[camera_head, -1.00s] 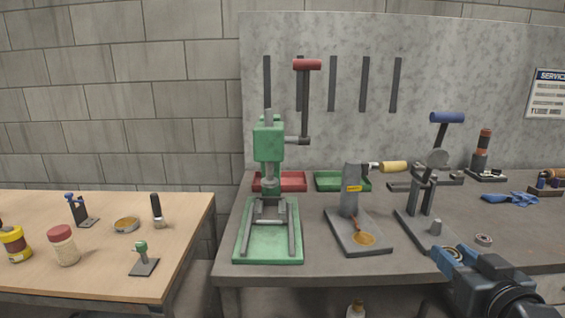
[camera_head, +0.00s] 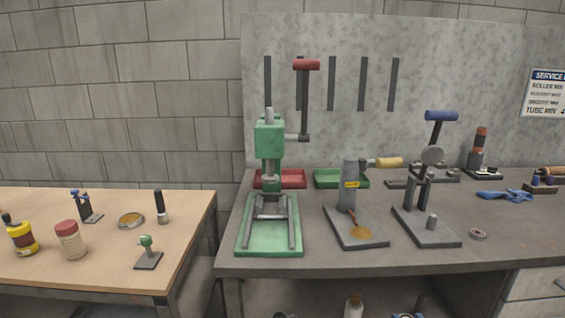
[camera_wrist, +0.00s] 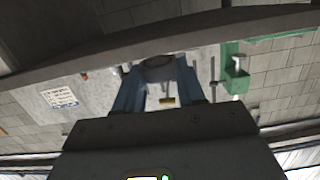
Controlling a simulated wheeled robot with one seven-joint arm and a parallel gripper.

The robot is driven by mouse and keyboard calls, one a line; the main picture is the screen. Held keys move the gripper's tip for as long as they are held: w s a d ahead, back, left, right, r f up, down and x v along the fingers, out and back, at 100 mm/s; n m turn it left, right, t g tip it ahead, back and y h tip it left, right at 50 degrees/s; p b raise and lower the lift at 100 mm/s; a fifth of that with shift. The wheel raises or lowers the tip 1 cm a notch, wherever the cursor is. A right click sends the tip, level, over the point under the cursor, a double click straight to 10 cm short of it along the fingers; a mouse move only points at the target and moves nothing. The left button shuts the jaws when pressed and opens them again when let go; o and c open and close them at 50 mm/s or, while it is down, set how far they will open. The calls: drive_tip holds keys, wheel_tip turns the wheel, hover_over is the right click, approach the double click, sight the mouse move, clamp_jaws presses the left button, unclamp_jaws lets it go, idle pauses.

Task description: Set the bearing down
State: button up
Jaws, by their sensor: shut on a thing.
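My gripper (camera_wrist: 158,85) shows in the wrist view with its two blue fingers shut on a dark, round, ring-like part, which I take to be the bearing (camera_wrist: 158,66). It is dim, so its details are hard to tell. In the head view only a small blue bit at the bottom edge seems to be my gripper, below the front edge of the grey workbench (camera_head: 390,256). A separate small ring (camera_head: 478,233) lies flat on the bench at the right.
A green arbor press (camera_head: 268,245) stands at the bench's left. A grey stand (camera_head: 349,190) and a stand with a blue-handled lever (camera_head: 440,116) are to its right. A blue cloth (camera_head: 503,195) lies further right. A wooden table (camera_head: 110,262) holds jars and small tools.

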drive_tip(key=s+a+f, duration=0.1)
drive_tip(key=s+f, duration=0.3)
drive_tip(key=f, duration=0.3)
drive_tip(key=s+a+f, duration=0.2)
drive_tip(key=s+f, duration=0.1)
drive_tip(key=f, duration=0.4)
drive_tip(key=shift+s, duration=0.4)
